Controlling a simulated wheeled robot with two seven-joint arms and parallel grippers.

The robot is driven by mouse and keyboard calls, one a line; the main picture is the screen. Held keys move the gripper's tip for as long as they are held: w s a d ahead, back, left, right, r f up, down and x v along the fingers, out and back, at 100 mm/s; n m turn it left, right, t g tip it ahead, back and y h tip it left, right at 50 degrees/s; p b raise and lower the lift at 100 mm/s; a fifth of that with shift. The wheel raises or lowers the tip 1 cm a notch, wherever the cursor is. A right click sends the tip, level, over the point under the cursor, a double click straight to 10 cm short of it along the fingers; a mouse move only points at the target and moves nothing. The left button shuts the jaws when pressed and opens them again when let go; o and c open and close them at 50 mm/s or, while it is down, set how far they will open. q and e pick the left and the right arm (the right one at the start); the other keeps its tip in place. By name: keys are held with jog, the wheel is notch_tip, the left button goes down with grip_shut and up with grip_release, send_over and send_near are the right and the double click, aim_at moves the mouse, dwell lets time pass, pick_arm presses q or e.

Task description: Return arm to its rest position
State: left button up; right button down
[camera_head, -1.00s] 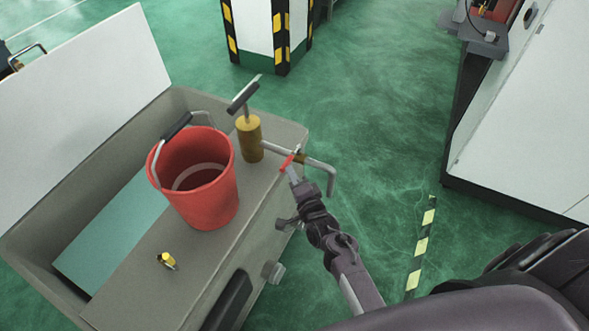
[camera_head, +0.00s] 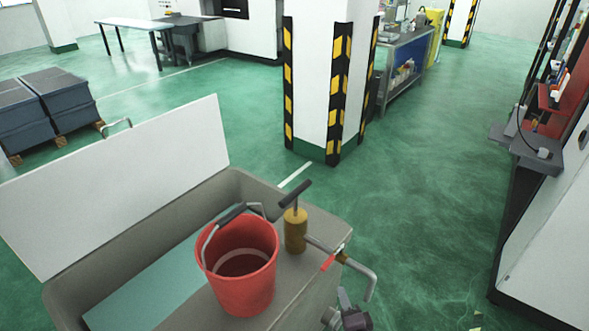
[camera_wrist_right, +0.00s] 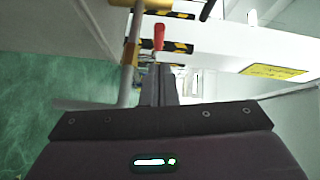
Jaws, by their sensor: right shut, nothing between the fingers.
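My right gripper (camera_head: 343,297) shows at the bottom edge of the head view, below the red-handled valve lever (camera_head: 329,261) on the tank's corner. In the right wrist view its fingers (camera_wrist_right: 156,85) are together with nothing between them. The red lever end (camera_wrist_right: 158,38) stands ahead of the fingertips, apart from them in the head view. A grey pipe (camera_wrist_right: 131,60) runs just left of the fingers in the wrist view. Most of my right arm is out of the head view. My left gripper does not show.
The grey tank (camera_head: 322,285) carries a red bucket (camera_head: 243,290) and a brass hand pump (camera_head: 296,232). Its bent outlet pipe (camera_head: 366,280) sticks out near my gripper. A striped pillar (camera_head: 318,90) stands behind. Green floor (camera_head: 430,200) is open to the right, before a white machine (camera_head: 550,230).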

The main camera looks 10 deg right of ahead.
jog(key=s+a+f+n+g+y, duration=0.1)
jog(key=s+a+f+n+g, duration=0.15)
jog(key=s+f, duration=0.4)
jog(key=s+a+f+n+g, duration=0.1)
jog(key=s+f+n+g, duration=0.25)
jog(key=f, duration=0.55)
jog(key=s+a+f+n+g+y, duration=0.1)
jog(key=s+f+n+g, duration=0.2)
jog(key=f, duration=0.4)
jog(key=s+d+f+n+g, duration=0.2)
jog(key=s+f+n, duration=0.1)
jog(key=s, duration=0.5)
jog(key=s+d+f+n+g+h, duration=0.1)
jog(key=s+d+f+n+g, duration=0.1)
jog(key=s+f, duration=0.3)
jog(key=s+d+f+n+g+h, duration=0.1)
jog(key=s+d+f+n+g, duration=0.1)
jog(key=s, duration=1.1)
notch_tip(320, 180, down, 3)
jog(key=shift+s+r+n+g, duration=0.2)
jog(key=shift+n+g, duration=0.5)
jog(key=shift+n, duration=0.5)
